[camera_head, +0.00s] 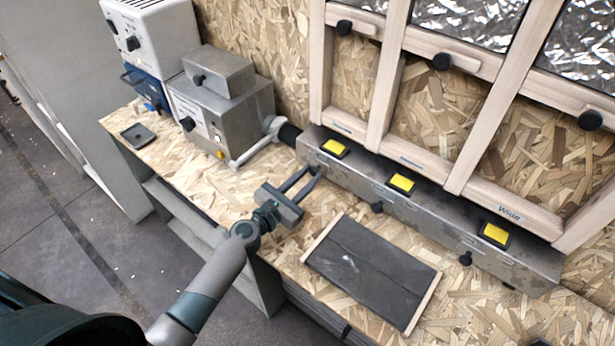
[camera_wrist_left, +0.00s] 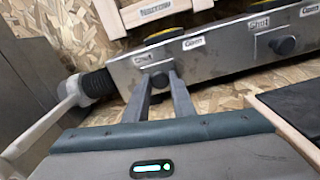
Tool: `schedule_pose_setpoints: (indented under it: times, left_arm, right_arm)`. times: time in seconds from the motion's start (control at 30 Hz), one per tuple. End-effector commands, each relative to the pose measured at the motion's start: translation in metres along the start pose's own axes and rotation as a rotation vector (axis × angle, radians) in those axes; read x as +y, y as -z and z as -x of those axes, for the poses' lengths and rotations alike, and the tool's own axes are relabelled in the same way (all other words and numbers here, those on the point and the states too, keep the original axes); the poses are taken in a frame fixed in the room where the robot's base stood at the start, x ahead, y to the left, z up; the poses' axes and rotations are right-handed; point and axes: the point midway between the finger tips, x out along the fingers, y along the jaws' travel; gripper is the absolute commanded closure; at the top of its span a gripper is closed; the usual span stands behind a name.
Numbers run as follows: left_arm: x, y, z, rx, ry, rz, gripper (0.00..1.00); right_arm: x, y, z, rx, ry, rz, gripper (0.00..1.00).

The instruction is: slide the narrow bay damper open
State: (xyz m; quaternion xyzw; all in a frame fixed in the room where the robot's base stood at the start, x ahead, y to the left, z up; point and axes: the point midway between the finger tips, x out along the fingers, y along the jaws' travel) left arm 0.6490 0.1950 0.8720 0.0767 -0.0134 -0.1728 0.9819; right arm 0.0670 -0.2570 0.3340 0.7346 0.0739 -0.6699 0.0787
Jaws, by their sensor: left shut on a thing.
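A long grey metal duct box (camera_head: 435,222) runs along the foot of the wooden frame. My left gripper (camera_head: 312,172) has its fingers on the leftmost dark damper knob, under the narrowest bay. In the left wrist view the fingertips (camera_wrist_left: 161,84) are closed around this knob (camera_wrist_left: 160,79). The knob sits below the "Shut" label (camera_wrist_left: 145,57), left of the "Open" label (camera_wrist_left: 193,43). In the head view the fingers mostly hide the knob. My right gripper is not in view.
Two more damper knobs, the middle (camera_head: 377,207) and the right one (camera_head: 465,258), stick out of the box front. Yellow pads (camera_head: 402,183) sit on top. A dark framed panel (camera_head: 372,268) lies on the bench near my gripper. A grey machine (camera_head: 218,110) stands left, joined by a black hose (camera_head: 289,134).

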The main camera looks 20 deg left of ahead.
Motion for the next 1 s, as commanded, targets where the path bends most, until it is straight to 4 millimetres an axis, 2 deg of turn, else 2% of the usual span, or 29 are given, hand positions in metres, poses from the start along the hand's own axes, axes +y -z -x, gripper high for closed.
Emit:
schedule_pose_setpoints:
  times: [0.33,0.67,0.7,0.73,0.77,1.0]
  left_arm:
    - [-0.049,-0.009,0.0,0.0,0.0,0.003,1.0]
    - [-0.056,-0.008,0.0,0.0,0.004,0.001,1.0]
    - [-0.056,-0.008,0.0,0.0,0.005,0.002,0.68]
    - [-0.056,-0.008,0.0,0.0,0.004,0.002,0.61]
    - [-0.056,-0.008,0.0,0.0,0.004,0.001,0.58]
    - [-0.054,-0.008,0.0,0.0,0.001,0.0,0.58]
  right_arm:
    - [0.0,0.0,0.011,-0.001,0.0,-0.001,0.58]
    - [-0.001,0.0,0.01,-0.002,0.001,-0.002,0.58]
    - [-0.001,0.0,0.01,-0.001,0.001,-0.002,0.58]
    - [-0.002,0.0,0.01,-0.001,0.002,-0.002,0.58]
    - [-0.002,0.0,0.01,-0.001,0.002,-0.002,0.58]
    - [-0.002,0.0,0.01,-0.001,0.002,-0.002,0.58]
